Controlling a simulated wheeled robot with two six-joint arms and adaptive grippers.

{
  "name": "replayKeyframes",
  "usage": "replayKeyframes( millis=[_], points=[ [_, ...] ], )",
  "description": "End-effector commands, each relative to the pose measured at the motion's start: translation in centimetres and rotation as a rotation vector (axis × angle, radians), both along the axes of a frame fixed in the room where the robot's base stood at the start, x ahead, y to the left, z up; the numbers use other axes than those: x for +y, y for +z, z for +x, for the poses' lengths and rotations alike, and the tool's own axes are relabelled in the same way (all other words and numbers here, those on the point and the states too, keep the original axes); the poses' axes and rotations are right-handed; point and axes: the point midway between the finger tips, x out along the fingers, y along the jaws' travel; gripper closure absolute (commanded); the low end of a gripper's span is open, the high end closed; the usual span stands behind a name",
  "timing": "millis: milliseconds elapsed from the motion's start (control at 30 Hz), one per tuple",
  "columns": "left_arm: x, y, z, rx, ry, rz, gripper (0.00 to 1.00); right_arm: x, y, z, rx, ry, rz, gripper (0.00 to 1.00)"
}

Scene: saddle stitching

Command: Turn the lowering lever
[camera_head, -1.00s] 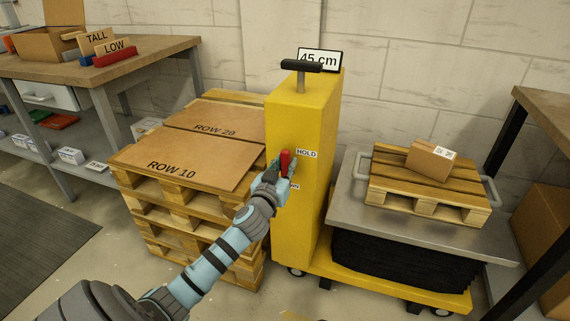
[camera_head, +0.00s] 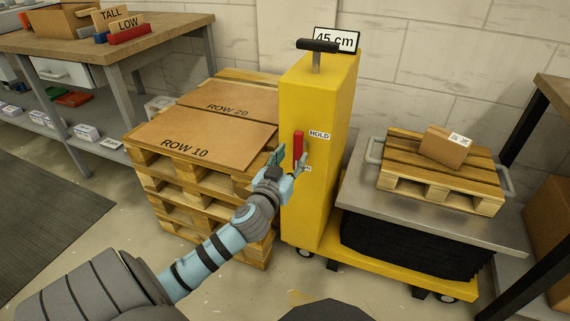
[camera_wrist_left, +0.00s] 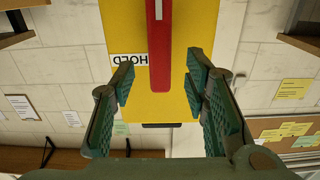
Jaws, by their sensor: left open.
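The red lever (camera_head: 298,148) is on the side of the yellow lift column (camera_head: 310,205), left of the HOLD label (camera_head: 319,135). It hangs roughly upright. A lower label (camera_head: 305,168) is partly hidden by my gripper. My left gripper (camera_head: 290,157) is open at the lever's lower part, one finger to each side in the picture. In the left wrist view, the lever (camera_wrist_left: 159,50) shows between the spread fingers of the gripper (camera_wrist_left: 158,82), touching neither. How deep it sits between them is hard to tell. My right gripper is not in view.
A pallet stack (camera_head: 200,205) with ROW boards stands close left of the column. The steel lift platform (camera_head: 365,213) at right bears a small pallet (camera_head: 430,197) and a carton (camera_head: 446,147). A 45 cm sign (camera_head: 335,40) is behind the column's black handle (camera_head: 318,46).

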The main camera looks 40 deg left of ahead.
Motion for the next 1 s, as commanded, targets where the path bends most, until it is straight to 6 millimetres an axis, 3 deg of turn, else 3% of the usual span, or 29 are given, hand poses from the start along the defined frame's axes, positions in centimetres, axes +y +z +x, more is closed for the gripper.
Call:
replayKeyframes(
  millis=[100, 300, 833, 933, 967, 1000],
  points=[
    [-1.1, -0.1, -3.1, 0.003, -0.002, 0.001, 0.58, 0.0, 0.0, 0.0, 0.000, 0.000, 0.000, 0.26],
    [-2.0, 0.0, -5.8, 0.000, -0.001, 0.000, 0.58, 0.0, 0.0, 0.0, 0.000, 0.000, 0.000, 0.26],
    [-2.1, 0.0, -6.0, 0.000, 0.000, 0.002, 0.58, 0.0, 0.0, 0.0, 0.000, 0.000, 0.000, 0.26],
    [-2.0, -0.1, -5.9, 0.031, 0.000, 0.078, 0.58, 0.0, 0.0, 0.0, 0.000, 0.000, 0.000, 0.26],
    [-2.0, -0.6, -5.9, 0.065, -0.001, 0.120, 0.58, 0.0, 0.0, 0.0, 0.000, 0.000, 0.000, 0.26],
    [-1.3, -2.7, -5.9, 0.155, 0.002, 0.189, 0.58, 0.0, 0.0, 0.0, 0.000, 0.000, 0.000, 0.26]
  ],
)
